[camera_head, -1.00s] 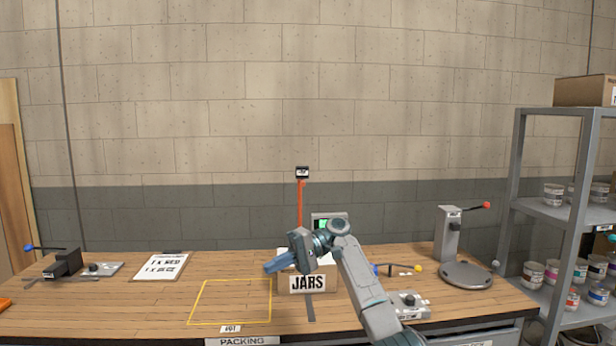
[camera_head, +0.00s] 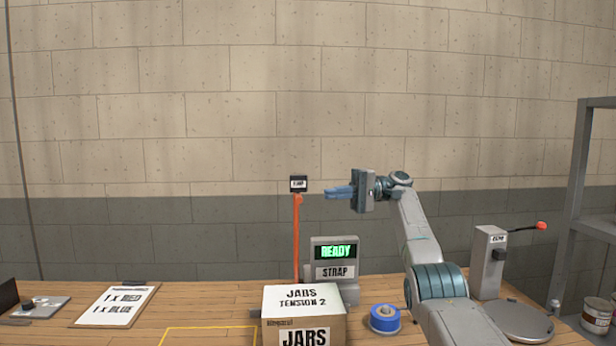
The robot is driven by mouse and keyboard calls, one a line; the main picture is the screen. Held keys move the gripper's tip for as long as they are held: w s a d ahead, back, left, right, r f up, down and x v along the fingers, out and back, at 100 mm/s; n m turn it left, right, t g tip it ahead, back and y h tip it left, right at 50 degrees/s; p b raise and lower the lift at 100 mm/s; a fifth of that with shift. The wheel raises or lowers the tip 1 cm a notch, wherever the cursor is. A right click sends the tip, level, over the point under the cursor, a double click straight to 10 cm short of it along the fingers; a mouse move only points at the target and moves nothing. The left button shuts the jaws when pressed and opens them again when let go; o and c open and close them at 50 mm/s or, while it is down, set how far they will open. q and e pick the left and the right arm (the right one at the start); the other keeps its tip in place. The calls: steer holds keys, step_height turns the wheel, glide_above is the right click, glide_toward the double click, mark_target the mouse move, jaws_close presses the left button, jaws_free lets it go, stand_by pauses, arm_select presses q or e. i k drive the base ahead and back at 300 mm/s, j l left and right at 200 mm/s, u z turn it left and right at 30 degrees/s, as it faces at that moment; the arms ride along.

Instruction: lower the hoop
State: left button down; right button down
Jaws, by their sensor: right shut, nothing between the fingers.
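The orange upright bar (camera_head: 297,240), which looks like the hoop seen edge-on, stands tall behind the JARS box. A small black labelled block (camera_head: 299,184) is at its top. My right gripper (camera_head: 330,191) is shut and empty. It points left at about the height of the block, to its right, with a small gap between them in the picture. I cannot tell the depth between them. The cardboard box (camera_head: 303,300) marked JARS, TENSION 2 sits on the bench in front of the bar. A grey strap unit (camera_head: 335,274) with a green READY display stands behind the box. My left gripper is out of view.
A blue tape roll (camera_head: 384,318) lies right of the box. A grey stand with a red-tipped lever (camera_head: 488,262) and a round plate (camera_head: 517,321) is further right, near a metal shelf (camera_head: 583,190). A paper order board (camera_head: 116,306) lies at left.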

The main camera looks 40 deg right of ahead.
mark_target(298, 183)
steer(key=i+l, duration=0.7)
steer(key=l, duration=0.15)
